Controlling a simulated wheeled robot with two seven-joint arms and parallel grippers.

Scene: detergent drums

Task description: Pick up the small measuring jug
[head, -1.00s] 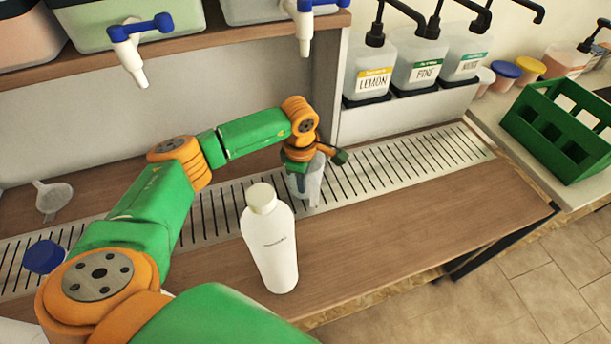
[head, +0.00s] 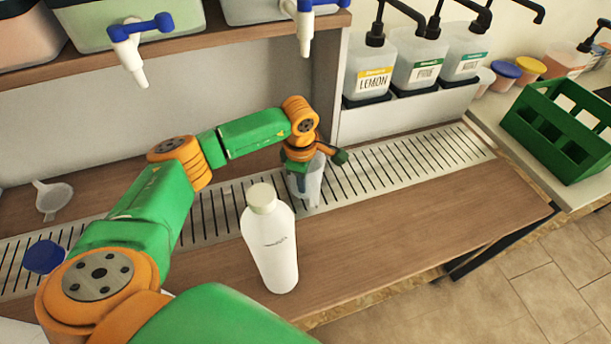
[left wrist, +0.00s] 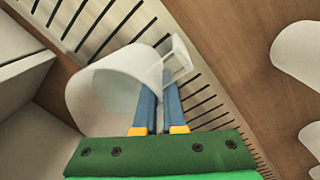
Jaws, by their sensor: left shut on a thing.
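The small measuring jug (head: 314,184) is a clear, pale cup with a handle. It is at the slotted drip grate, below my left gripper (head: 302,180) in the head view. In the left wrist view the jug (left wrist: 108,92) has its handle (left wrist: 178,58) towards the upper right. The blue fingers of my left gripper (left wrist: 160,108) are shut on the jug at its wall, beside the handle. I cannot tell whether the jug touches the grate. My right gripper is not in view.
A white capped bottle (head: 270,245) stands on the wooden counter in front of the jug. Pump dispensers (head: 372,70) stand behind the grate (head: 420,160). A funnel (head: 53,198) lies at the left, and a green crate (head: 560,135) is at the right. The counter's right part is clear.

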